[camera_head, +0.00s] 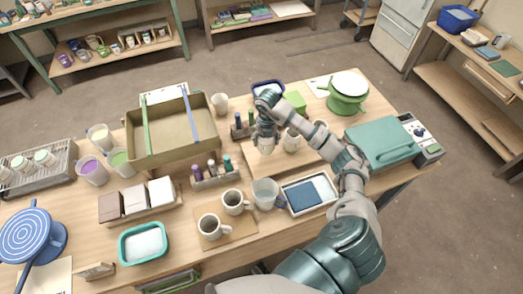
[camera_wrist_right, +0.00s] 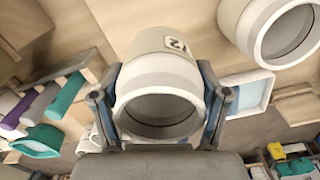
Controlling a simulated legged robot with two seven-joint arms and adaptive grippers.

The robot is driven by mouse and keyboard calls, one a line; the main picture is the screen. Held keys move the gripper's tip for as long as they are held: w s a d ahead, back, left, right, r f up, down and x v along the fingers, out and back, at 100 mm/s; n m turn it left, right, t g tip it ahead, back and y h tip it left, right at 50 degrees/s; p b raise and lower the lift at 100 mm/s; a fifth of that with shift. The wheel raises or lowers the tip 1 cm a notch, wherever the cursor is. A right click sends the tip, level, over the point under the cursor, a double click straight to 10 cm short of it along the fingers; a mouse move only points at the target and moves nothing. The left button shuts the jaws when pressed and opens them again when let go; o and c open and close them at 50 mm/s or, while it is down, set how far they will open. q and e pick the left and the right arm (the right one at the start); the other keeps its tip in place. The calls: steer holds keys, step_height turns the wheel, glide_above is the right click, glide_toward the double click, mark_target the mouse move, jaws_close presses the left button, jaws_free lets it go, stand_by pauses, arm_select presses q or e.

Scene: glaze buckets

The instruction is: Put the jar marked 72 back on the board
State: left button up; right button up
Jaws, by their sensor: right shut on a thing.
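My right gripper (camera_head: 266,134) is shut on a white jar (camera_head: 266,147); in the right wrist view the gripper (camera_wrist_right: 163,105) has a finger on each side of this jar (camera_wrist_right: 160,75). A wooden board (camera_head: 306,157) lies under this area. I cannot tell whether the held jar touches it. My left gripper is not in view.
A white tray with a blue cloth (camera_head: 306,195) and a clear pitcher (camera_head: 265,191) stand in front. A bottle rack (camera_head: 214,177) is at the left. A green pot (camera_head: 346,96) and teal press (camera_head: 385,145) are to the right. My right forearm crosses the tabletop.

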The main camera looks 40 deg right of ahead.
mark_target(266, 148)
steer(key=shift+d+f, duration=0.1)
steer(key=shift+f, duration=0.8)
steer(key=shift+a+f, duration=0.2)
steer(key=shift+f, duration=0.95)
steer(key=shift+a+f, duration=0.1)
steer(key=shift+f, duration=0.25)
steer(key=o, duration=1)
steer(key=shift+f, duration=0.15)
steer(key=o, duration=0.4)
steer(key=shift+d, duration=0.2)
